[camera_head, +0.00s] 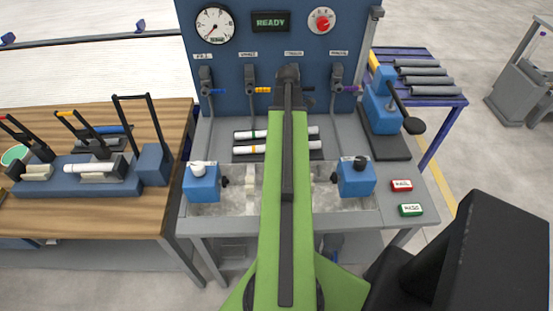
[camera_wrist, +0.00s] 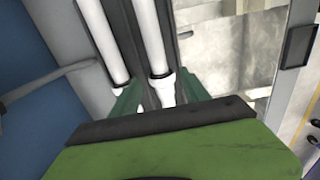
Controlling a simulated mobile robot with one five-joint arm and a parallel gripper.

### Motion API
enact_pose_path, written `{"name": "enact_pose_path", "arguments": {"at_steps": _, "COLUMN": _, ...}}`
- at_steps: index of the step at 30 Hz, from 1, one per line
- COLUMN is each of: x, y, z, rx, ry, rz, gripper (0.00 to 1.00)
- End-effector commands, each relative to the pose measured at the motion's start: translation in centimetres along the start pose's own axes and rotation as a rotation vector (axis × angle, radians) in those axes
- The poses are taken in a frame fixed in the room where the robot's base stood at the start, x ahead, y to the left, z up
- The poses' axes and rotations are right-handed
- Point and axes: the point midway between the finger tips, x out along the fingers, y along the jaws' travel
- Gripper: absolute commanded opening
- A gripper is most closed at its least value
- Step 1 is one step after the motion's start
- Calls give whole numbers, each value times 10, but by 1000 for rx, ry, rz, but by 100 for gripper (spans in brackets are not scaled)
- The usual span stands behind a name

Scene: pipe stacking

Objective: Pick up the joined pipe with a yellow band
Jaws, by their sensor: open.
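In the head view, a white pipe with a yellow-orange band (camera_head: 243,150) lies on a dark rack in the bench's middle. Behind it lies a parallel white pipe with a green band (camera_head: 244,134). My green arm hides the middle of both. My gripper (camera_wrist: 160,84) is open in the wrist view. The collared end of the right-hand white pipe (camera_wrist: 152,38) shows between its two green fingers. The left-hand pipe (camera_wrist: 103,38) ends near the left finger. No band shows in the wrist view. Contact with either pipe cannot be told.
A blue panel (camera_head: 237,60) with gauge and valves rises behind the rack. Blue clamps (camera_head: 202,185) (camera_head: 356,178) stand over the trough (camera_head: 240,202). A blue press (camera_head: 380,100) is at right. A wooden table (camera_head: 110,214) with a joining jig is at left.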

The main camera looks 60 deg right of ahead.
Motion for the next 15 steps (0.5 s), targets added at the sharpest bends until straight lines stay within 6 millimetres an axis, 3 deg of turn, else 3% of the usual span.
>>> {"name": "enact_pose_path", "arguments": {"at_steps": 1, "x": 14, "y": 0, "z": 0, "rx": 0, "ry": 0, "rz": 0, "gripper": 53}}
{"name": "enact_pose_path", "arguments": {"at_steps": 8, "x": 16, "y": 0, "z": 0, "rx": 1, "ry": 0, "rz": 0, "gripper": 53}}
{"name": "enact_pose_path", "arguments": {"at_steps": 15, "x": 53, "y": 0, "z": 2, "rx": 1, "ry": 0, "rz": 0, "gripper": 53}}
